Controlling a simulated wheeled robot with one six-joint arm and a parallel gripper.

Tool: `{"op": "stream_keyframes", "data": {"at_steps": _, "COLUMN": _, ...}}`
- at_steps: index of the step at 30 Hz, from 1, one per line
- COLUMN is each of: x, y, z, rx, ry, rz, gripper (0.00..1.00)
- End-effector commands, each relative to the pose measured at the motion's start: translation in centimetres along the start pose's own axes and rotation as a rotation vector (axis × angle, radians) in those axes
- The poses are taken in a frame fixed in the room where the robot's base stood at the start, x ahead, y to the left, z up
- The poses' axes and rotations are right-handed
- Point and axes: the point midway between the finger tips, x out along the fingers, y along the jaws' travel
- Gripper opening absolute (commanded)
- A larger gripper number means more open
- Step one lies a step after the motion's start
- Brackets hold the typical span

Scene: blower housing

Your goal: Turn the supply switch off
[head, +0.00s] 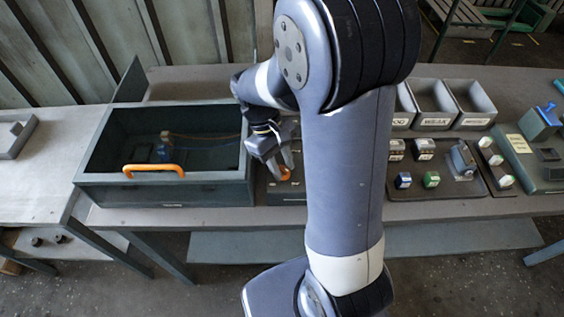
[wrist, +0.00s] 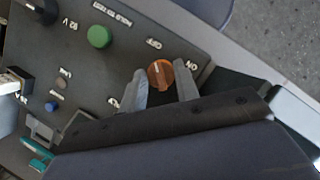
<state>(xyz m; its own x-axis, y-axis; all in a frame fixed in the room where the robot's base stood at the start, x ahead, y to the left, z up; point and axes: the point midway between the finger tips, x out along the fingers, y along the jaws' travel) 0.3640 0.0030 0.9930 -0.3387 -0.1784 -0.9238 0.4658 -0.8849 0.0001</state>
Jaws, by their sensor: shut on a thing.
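The supply switch appears to be the orange rotary knob (wrist: 160,73) on a dark control panel (wrist: 75,72) in the wrist view, with "OFF" and "ON" printed near it. A thin mark shows on its face, but I cannot tell clearly which label it points at. My gripper (wrist: 162,84) has one finger on each side of the knob and is shut on it. In the head view my gripper (head: 283,164) is down at the knob (head: 287,174), on the panel (head: 284,194) right of the blower housing. My arm hides part of the panel there.
The open-topped housing (head: 120,190) with an orange handle (head: 153,170) stands left of the panel. A green button (wrist: 99,37) and a blue button (wrist: 51,106) are on the panel. Grey bins (head: 433,100) and small blocks lie right of my arm.

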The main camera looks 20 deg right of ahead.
Motion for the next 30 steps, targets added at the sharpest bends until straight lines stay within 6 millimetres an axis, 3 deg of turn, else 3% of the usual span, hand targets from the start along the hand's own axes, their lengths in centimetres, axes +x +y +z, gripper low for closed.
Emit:
{"op": "stream_keyframes", "data": {"at_steps": 10, "x": 0.0, "y": 0.0, "z": -0.1, "rx": -0.003, "ry": 0.002, "rz": 0.001, "gripper": 0.07}}
{"op": "stream_keyframes", "data": {"at_steps": 11, "x": 0.0, "y": 0.0, "z": -0.1, "rx": -0.003, "ry": 0.002, "rz": 0.001, "gripper": 0.31}}
{"op": "stream_keyframes", "data": {"at_steps": 18, "x": 0.0, "y": 0.0, "z": 0.0, "rx": -0.002, "ry": 0.001, "rz": 0.001, "gripper": 0.5}}
{"op": "stream_keyframes", "data": {"at_steps": 26, "x": -0.1, "y": 0.0, "z": 0.0, "rx": -0.002, "ry": 0.001, "rz": 0.001, "gripper": 0.51}}
{"op": "stream_keyframes", "data": {"at_steps": 30, "x": -1.4, "y": 0.0, "z": -0.1, "rx": -0.002, "ry": 0.005, "rz": 0.002, "gripper": 0.51}}
